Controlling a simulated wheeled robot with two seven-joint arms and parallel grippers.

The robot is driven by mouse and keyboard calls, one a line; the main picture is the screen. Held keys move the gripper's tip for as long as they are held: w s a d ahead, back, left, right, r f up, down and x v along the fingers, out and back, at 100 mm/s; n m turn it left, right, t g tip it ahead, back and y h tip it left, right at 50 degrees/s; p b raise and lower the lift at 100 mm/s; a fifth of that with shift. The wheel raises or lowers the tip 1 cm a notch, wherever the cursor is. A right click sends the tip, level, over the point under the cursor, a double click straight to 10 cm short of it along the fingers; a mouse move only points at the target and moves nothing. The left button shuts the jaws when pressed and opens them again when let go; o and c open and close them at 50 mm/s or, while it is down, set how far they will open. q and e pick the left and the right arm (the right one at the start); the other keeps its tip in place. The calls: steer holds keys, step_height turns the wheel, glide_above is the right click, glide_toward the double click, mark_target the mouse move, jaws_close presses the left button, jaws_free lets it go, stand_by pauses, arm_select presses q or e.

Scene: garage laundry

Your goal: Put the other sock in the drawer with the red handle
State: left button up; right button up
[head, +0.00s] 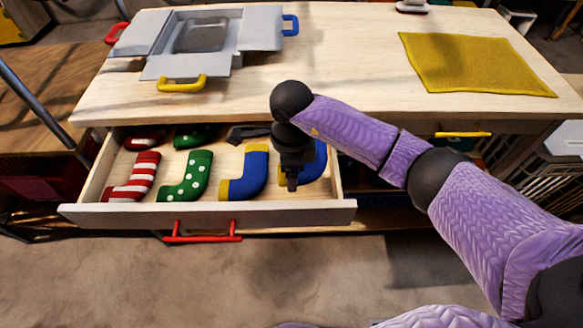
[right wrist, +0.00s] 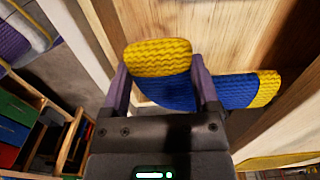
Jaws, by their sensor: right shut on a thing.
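The drawer with the red handle (head: 203,232) is pulled open under the tabletop; its front rim (head: 240,212) faces me. In it lie a red-and-white striped sock (head: 133,177), a green dotted sock (head: 185,178) and a blue sock with yellow ends (head: 243,172). My right gripper (head: 291,184) is over the drawer's right end, shut on a second blue-and-yellow sock (head: 318,160). In the right wrist view the held sock (right wrist: 165,92) sits between the fingers, with its foot reaching past the right finger. I cannot tell whether it touches the drawer floor. My left gripper is not in view.
Red (head: 146,137) and green (head: 194,136) items and a dark item (head: 248,132) lie at the drawer's back. On the tabletop (head: 345,60) are an open grey box (head: 255,30) with coloured handles and a yellow cloth (head: 470,65). A yellow drawer handle (head: 463,134) shows at right.

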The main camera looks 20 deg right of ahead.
steer(key=shift+f+b, duration=0.3)
steer(key=shift+f, duration=0.15)
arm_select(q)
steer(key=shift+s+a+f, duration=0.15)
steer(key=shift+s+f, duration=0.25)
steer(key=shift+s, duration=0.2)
arm_select(e)
steer(key=shift+f, duration=0.2)
steer(key=o, duration=1.1)
steer(key=shift+r, duration=0.2)
arm_select(q)
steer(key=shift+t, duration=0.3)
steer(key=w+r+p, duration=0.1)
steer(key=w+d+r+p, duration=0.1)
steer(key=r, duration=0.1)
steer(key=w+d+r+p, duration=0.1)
steer(key=p, duration=0.1)
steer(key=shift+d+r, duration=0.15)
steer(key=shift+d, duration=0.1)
arm_select(e)
step_height(320, 180, up, 13)
steer(key=shift+f, duration=0.1)
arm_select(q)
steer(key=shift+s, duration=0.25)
